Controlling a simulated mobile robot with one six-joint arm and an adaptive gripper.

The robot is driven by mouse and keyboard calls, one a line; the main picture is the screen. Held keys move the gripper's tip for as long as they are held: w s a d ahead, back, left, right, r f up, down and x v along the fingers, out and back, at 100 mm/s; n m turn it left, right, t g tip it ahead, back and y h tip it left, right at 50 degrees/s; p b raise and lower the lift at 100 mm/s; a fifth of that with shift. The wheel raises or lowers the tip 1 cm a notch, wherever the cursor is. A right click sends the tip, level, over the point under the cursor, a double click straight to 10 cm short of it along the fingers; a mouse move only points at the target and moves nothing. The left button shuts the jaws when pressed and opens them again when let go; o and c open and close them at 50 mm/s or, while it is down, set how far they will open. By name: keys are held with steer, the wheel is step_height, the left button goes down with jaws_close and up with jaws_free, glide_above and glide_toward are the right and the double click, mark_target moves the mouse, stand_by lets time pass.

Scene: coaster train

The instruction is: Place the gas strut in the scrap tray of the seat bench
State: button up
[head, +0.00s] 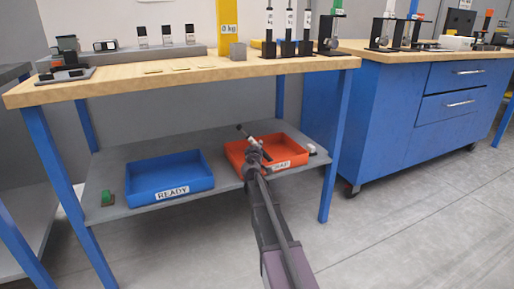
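The orange scrap tray (289,139) stands on the lower shelf of the bench, its label partly covered by my arm. My gripper (250,144) is low over the left part of this tray, seen from behind. A thin dark and light grey piece (241,129) sticks out past it to the upper left; I cannot tell if it is a strut or a finger. Whether the gripper is open or shut is too small to see. Several upright slim struts with white tags, one of them a gas strut by its look (289,25), stand in black holders on the bench top.
A blue tray (169,179) labelled READY stands left of the scrap tray on the grey shelf (112,171). A small green block (107,198) lies at the shelf's left end. The wooden top (215,68) overhangs the shelf, with blue legs at its corners. A blue drawer cabinet (395,115) stands right.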

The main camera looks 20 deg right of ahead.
steer(key=shift+o, duration=0.8)
steer(key=shift+r, duration=0.15)
steer(key=shift+r+p, duration=0.65)
steer(key=shift+p, duration=0.15)
steer(key=v, duration=1.2)
steer(key=shift+f, duration=0.15)
steer(key=o, duration=0.5)
steer(key=shift+c, duration=0.2)
